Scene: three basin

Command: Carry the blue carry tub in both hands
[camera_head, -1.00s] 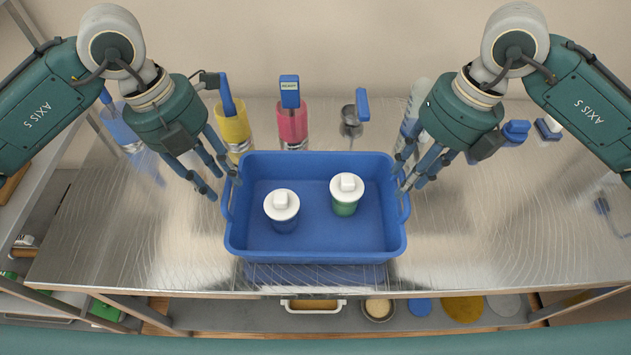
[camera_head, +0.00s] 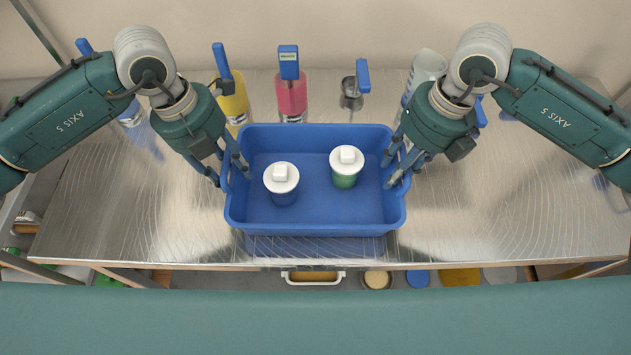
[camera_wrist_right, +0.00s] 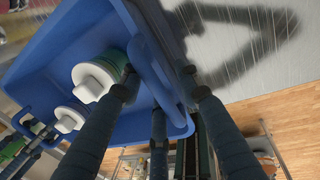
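The blue carry tub (camera_head: 315,228) stands on the shiny metal counter. It holds a white-lidded blue jar (camera_head: 282,184) at left and a white-lidded green jar (camera_head: 345,167) at right. My left gripper (camera_head: 229,178) has its fingers on both sides of the tub's left end wall and handle. My right gripper (camera_head: 396,178) straddles the right end the same way. In the right wrist view the right gripper's fingers (camera_wrist_right: 160,110) are spread, with the tub's wall (camera_wrist_right: 150,65) between them. Contact with the handles is not clear.
Behind the tub stand a yellow bottle (camera_head: 233,100), a pink bottle (camera_head: 291,98), a metal cup with a blue handle (camera_head: 351,97) and a pale bottle (camera_head: 425,75). The counter (camera_head: 500,205) is clear on both sides. A shelf with several items shows below its front edge.

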